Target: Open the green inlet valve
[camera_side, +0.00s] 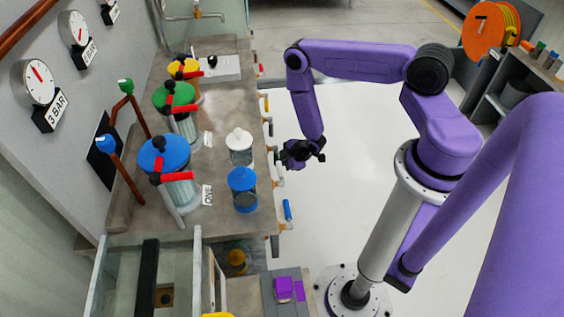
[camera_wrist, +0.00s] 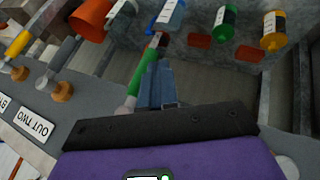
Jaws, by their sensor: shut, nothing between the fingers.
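In the wrist view a green handle (camera_wrist: 139,77) slants up from a pale round end to an orange-brown fitting near the top. My gripper (camera_wrist: 158,75) has its blue fingers together just right of this handle, with nothing between them. The fingers look very close to the handle or against it; I cannot tell if they touch. In the side view my gripper (camera_side: 300,152) hangs just right of the bench's right edge, and the green handle cannot be made out there. A green-topped cylinder (camera_side: 174,97) with red handles stands on the bench.
A blue-topped cylinder (camera_side: 164,153), a yellow-topped one (camera_side: 183,66) and two jars stand on the bench (camera_side: 226,90). A blue handle (camera_side: 287,210) sticks out at its edge.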

